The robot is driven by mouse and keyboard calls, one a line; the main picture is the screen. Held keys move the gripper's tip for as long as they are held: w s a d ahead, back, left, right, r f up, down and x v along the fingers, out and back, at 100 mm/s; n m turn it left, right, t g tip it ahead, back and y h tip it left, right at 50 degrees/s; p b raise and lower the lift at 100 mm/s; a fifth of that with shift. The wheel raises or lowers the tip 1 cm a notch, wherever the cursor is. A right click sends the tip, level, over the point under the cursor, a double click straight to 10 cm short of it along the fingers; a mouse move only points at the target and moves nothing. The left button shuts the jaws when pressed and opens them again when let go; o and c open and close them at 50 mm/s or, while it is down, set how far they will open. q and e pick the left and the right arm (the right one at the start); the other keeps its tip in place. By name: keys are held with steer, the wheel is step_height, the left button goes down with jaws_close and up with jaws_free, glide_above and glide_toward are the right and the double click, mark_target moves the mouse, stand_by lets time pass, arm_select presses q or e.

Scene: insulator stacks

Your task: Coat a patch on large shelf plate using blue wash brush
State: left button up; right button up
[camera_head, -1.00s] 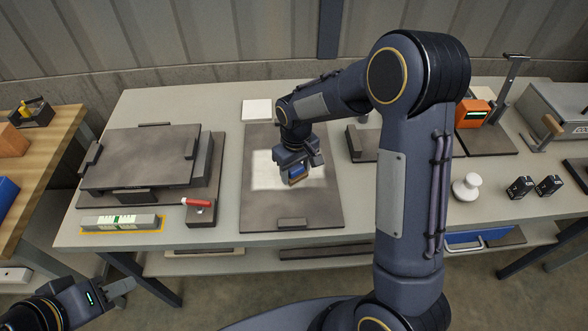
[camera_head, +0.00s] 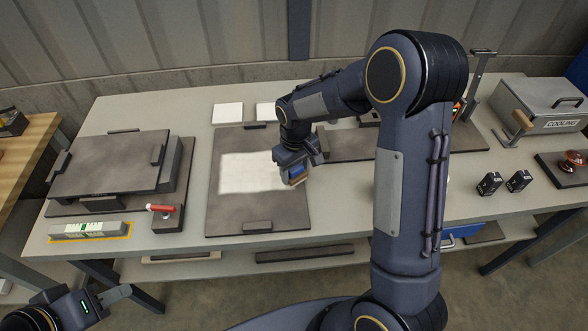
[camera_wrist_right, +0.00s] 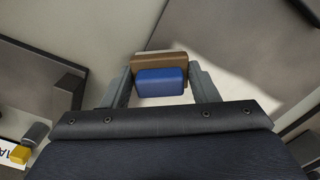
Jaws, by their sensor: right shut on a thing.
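The large shelf plate (camera_head: 230,215) is a dark grey flat plate on the table, with small blocks at its near and far edges. A white patch (camera_head: 240,172) covers part of its middle. My right gripper (camera_head: 293,178) is over the right part of the plate, at the right end of the white patch. It is shut on the blue wash brush (camera_wrist_right: 162,82), which has a blue handle and a brown head. Whether the brush touches the plate is hard to tell. My left gripper (camera_head: 122,297) is at the lower left, off the table and empty; its finger gap is unclear.
A stacked dark plate (camera_head: 110,160) stands to the left, with a red-handled tool (camera_head: 160,208) and a level-like bar (camera_head: 90,230) near it. A cooling box (camera_head: 545,100) and small black blocks (camera_head: 489,183) are at right. My right arm hides the table's middle right.

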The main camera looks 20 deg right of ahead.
step_height(320, 180, up, 3)
steer(key=shift+w+f+p, duration=0.1)
steer(key=shift+f+p, duration=0.1)
steer(key=shift+p, duration=0.1)
steer(key=shift+a+r+p, duration=0.25)
steer(key=shift+r+p, duration=0.3)
steer(key=shift+r, duration=0.15)
steer(key=shift+d+r+p, duration=0.15)
steer(key=shift+r+p, duration=0.35)
steer(key=shift+r, duration=0.15)
steer(key=shift+r+p, duration=1)
steer(key=shift+r, duration=0.4)
